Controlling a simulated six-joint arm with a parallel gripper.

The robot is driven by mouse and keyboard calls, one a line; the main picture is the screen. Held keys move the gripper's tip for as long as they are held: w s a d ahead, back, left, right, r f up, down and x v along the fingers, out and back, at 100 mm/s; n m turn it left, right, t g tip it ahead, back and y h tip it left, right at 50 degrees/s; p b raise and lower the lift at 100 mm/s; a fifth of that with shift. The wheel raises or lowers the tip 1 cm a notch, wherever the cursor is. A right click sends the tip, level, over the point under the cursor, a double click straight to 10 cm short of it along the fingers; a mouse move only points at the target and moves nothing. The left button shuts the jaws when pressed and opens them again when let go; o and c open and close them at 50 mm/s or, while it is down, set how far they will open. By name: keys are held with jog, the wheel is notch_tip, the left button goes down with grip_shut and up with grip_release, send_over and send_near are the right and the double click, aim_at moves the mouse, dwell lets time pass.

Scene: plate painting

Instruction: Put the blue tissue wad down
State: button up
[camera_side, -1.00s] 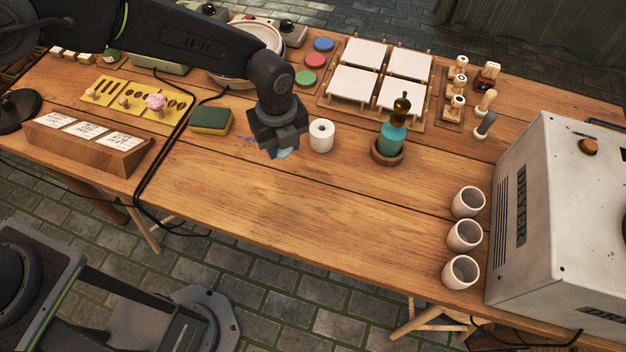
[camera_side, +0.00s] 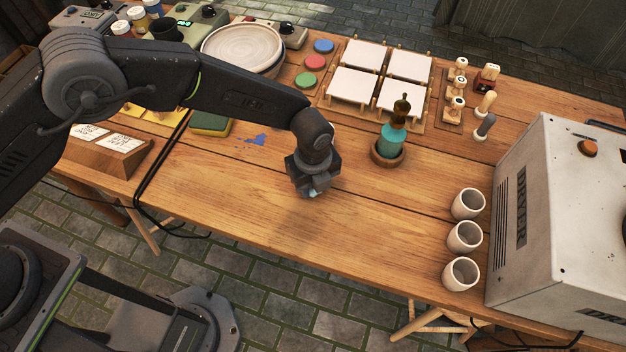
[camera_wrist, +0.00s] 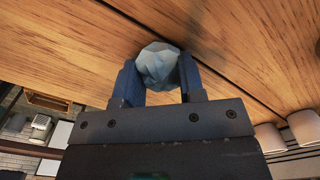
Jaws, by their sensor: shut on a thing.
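My gripper (camera_side: 313,192) is above the middle of the wooden table. It is shut on the blue tissue wad (camera_wrist: 157,66), a crumpled pale blue-grey ball between its two fingers in the wrist view. In the side view only a small light-blue bit of the wad (camera_side: 314,193) shows below the fingers. How far the wad is above the tabletop is hard to tell. A blue paint spill (camera_side: 254,140) lies on the table to the upper left of my gripper.
The table (camera_side: 260,200) is clear around and in front of my gripper. A teal bottle (camera_side: 391,138) stands in a wooden dish to the right. Several white cups (camera_side: 464,237) and a dryer (camera_side: 560,220) are further right. A sponge (camera_side: 209,124) lies at the left.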

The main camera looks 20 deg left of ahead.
jog(key=o, duration=0.9)
jog(key=shift+r, duration=0.15)
notch_tip(320, 180, up, 12)
jog(key=f, duration=0.1)
jog(key=a+r+n+t, duration=0.1)
jog(key=a+r+n, duration=0.6)
jog(key=a+r, duration=0.45)
jog(key=s+a+r+n+t+h, duration=0.15)
jog(key=s+a+r+n, duration=0.25)
jog(key=a+r+n, duration=0.4)
jog(key=s+a+r+n+t+y, duration=0.1)
jog(key=s+a+r+n+t, duration=0.1)
jog(key=s+a+n, duration=1)
jog(key=s+t, duration=0.1)
jog(key=s, duration=0.2)
jog(key=shift+s+a+r, duration=0.2)
jog(key=shift+s+a, duration=0.15)
